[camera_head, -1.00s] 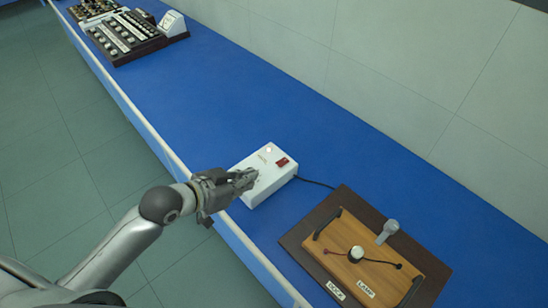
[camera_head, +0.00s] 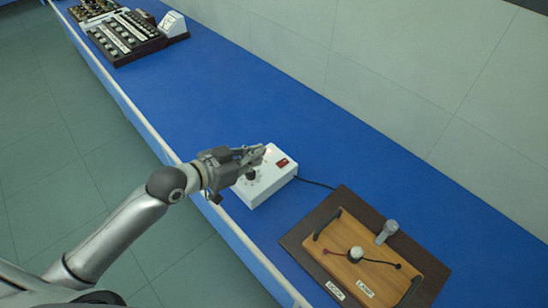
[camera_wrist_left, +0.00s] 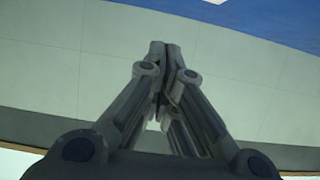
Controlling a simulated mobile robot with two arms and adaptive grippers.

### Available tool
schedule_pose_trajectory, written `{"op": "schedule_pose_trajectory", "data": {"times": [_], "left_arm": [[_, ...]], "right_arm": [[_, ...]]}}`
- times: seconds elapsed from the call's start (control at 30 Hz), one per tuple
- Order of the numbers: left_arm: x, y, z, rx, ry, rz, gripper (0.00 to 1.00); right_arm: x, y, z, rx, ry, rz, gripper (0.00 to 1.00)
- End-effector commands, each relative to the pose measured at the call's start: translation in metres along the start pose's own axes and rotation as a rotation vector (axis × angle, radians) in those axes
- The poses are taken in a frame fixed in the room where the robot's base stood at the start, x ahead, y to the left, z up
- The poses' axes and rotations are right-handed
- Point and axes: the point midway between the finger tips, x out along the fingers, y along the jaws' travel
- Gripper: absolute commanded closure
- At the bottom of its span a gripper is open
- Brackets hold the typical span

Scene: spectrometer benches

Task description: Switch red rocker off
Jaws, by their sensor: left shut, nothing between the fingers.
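The red rocker (camera_head: 282,162) is on the top of a white box (camera_head: 270,186), near the box's right back corner. The white box stands on the blue bench and has a dark knob (camera_head: 251,175) on its top. My left gripper (camera_head: 262,152) is shut and empty, its fingertips over the back left part of the box, a little left of the rocker. I cannot tell whether the tips touch the box. In the left wrist view the closed fingers (camera_wrist_left: 164,48) point at the pale wall; the rocker is not seen there. My right gripper is not in view.
A dark board with a wooden lamp tray (camera_head: 345,262) lies right of the box, with a grey upright part (camera_head: 387,232). A black cable (camera_head: 315,183) runs from the box towards it. Racks (camera_head: 125,36) stand far back left. The blue bench (camera_head: 210,95) between is clear.

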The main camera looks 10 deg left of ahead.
Motion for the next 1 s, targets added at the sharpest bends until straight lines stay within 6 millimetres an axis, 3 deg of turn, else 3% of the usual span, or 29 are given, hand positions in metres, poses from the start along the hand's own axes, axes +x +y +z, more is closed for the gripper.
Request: {"op": "schedule_pose_trajectory", "data": {"times": [0.47, 0.7, 1.0], "left_arm": [[0.077, 0.001, -0.002, -0.002, 0.000, 0.001, 1.00], [0.084, 0.000, 0.031, 0.000, -0.003, 0.001, 1.00], [0.086, 0.000, 0.039, 0.001, 0.000, 0.000, 1.00]], "right_arm": [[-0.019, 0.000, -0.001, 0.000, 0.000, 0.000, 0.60], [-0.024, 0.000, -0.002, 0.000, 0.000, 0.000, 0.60], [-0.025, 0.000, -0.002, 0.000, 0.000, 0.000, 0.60]]}}
